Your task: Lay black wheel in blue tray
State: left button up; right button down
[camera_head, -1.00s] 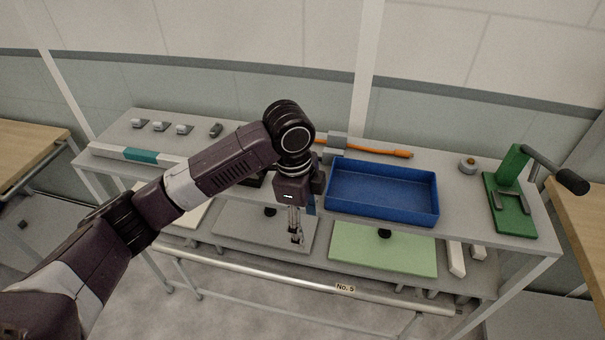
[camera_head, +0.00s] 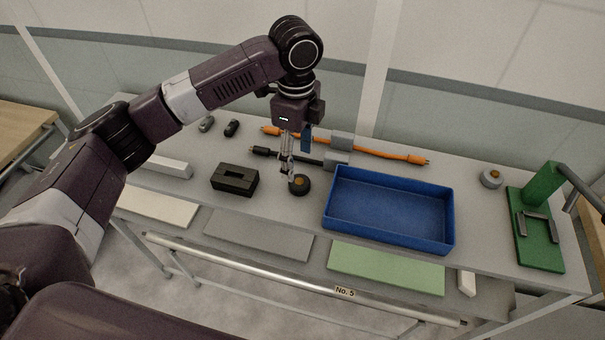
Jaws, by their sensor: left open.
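The black wheel (camera_head: 300,186), a small dark disc with an orange-brown centre, sits on the grey table just left of the blue tray. The blue tray (camera_head: 447,205) is a shallow rectangular box, empty, on the right half of the table. My left gripper (camera_head: 288,172) points down beside the wheel's upper left side, its fingers open and nothing held. Whether a finger touches the wheel I cannot tell. My right gripper is not in view.
A black slotted block (camera_head: 235,180) stands left of the wheel. Black and orange cables (camera_head: 390,154) with grey blocks lie behind the tray. A green press (camera_head: 540,215) and a grey disc (camera_head: 491,178) are at the right. A lower shelf holds flat panels (camera_head: 385,268).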

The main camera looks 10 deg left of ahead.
aim_at(298, 181)
pick_arm(q)
jog(key=f, duration=0.1)
jog(key=s+f+p, duration=0.1)
jog(key=f+p, duration=0.1)
jog(key=shift+s+d+f, duration=0.15)
jog(key=shift+s+f, duration=0.15)
jog(key=shift+f, duration=0.1)
jog(key=shift+w+f, duration=0.25)
jog(key=shift+f, duration=1.1)
jog(key=c, duration=1.4)
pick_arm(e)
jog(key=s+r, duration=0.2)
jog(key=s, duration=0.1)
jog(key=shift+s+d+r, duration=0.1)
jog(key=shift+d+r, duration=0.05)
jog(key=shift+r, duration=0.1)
pick_arm(q)
jog(key=shift+r, duration=0.2)
